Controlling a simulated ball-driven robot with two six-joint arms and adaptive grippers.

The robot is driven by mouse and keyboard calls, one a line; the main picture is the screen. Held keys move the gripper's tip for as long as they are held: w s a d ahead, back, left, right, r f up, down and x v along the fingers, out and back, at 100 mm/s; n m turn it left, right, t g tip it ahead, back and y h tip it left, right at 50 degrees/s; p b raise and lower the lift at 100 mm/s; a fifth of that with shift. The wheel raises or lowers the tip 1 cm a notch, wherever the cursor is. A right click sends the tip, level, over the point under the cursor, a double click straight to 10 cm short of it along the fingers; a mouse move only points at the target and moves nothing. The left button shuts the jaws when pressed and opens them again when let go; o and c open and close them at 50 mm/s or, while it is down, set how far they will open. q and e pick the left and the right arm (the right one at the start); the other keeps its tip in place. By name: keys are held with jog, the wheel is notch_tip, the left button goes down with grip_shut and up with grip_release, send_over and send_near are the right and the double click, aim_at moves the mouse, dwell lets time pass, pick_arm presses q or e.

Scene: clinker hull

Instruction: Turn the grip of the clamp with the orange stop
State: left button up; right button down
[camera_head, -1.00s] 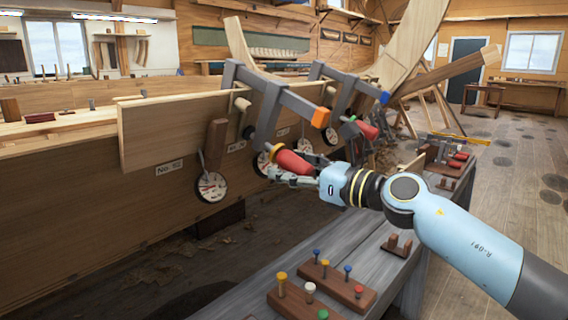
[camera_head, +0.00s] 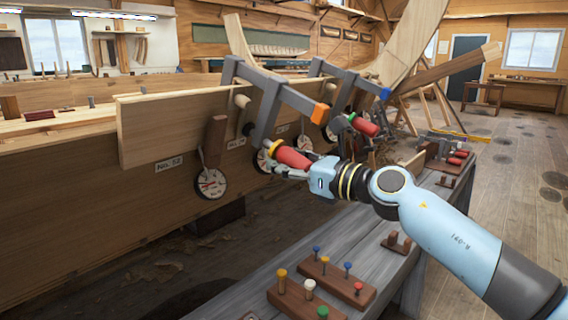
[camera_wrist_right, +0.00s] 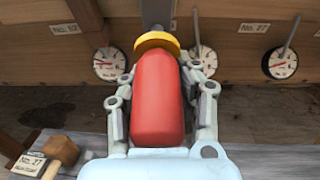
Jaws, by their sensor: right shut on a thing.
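The clamp with the orange stop (camera_head: 319,113) is the nearer of two grey clamps on the long plank (camera_head: 150,130). Its red grip (camera_head: 293,158) has a yellow collar (camera_head: 274,148) at its inner end. My right gripper (camera_head: 288,165) is shut on the red grip, with its fingers along both sides. In the right wrist view the red grip (camera_wrist_right: 158,98) lies between the two fingers (camera_wrist_right: 160,92), with the yellow collar (camera_wrist_right: 157,42) just beyond the fingertips. My left gripper is not in view.
A second clamp with a blue stop (camera_head: 384,95) and red grip (camera_head: 363,126) stands behind to the right. Dial gauges hang below the plank, one (camera_head: 210,183) near label No. 52. A grey bench (camera_head: 365,225) with peg blocks (camera_head: 322,280) runs below my right arm.

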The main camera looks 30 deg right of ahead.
jog(key=shift+a+y, duration=0.1)
jog(key=shift+y, duration=0.2)
jog(key=shift+s+a+m+g+y, duration=0.2)
jog(key=shift+m+g+y, duration=0.15)
jog(key=shift+m+y, duration=0.4)
jog(key=shift+s+a+m+g+y, duration=0.15)
jog(key=shift+m+g+y, duration=0.3)
jog(key=shift+m, duration=0.5)
jog(key=shift+w, duration=0.1)
jog(key=c, duration=0.9)
grip_release()
jog(key=shift+r, duration=0.1)
jog(key=shift+o, duration=0.2)
jog(key=v, duration=1.2)
jog(key=shift+f, duration=0.25)
